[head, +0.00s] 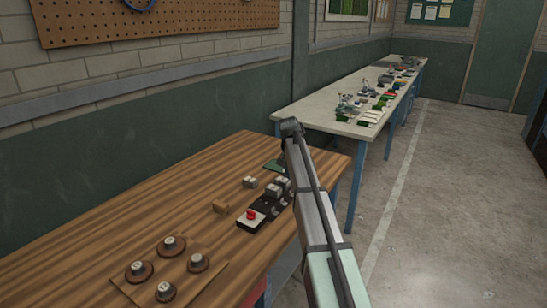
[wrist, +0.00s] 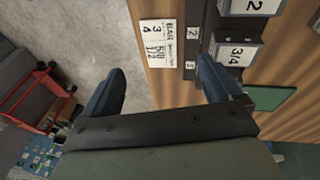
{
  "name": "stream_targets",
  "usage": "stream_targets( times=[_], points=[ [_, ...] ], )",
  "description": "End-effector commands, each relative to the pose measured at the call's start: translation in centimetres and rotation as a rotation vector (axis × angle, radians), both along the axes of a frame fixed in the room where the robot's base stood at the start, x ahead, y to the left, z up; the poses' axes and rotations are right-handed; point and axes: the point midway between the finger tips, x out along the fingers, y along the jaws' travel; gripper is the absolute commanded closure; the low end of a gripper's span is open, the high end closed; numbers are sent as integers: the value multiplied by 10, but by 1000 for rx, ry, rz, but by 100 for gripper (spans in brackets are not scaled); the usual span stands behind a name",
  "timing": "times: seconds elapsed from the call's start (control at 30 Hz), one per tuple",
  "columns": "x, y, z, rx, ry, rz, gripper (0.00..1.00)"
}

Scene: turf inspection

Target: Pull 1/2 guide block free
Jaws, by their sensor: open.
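In the wrist view, a grey-white block (wrist: 262,6) is cut off by the top edge; only a "2" shows on its face, so I cannot tell if it reads 1/2. Below it a block marked "3/4" (wrist: 234,50) sits on the black holder (wrist: 213,17). My gripper (wrist: 160,66) is open and empty. Its left finger is over the floor; its right fingertip is beside the 3/4 block and hides part of the holder. In the head view, grey blocks (head: 277,187) sit on the holder beside my arm; my gripper is hidden there.
A label card (wrist: 158,43) lies near the table edge. A green pad (wrist: 270,98) lies beside the holder.

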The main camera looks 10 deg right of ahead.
Motion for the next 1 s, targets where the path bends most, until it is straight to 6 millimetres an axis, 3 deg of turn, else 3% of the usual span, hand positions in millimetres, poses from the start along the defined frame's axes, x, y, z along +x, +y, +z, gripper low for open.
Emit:
stream_targets(
  times=[0.1,0.2,0.4,0.57,1.0],
  points=[
    [17,47,35,123,-10,-44,8],
    [22,75,56,197,-5,-69,8],
    [23,100,74,262,5,-90,8],
    [22,102,63,266,6,-91,8],
    [21,101,-5,264,7,-91,8]
  ],
)
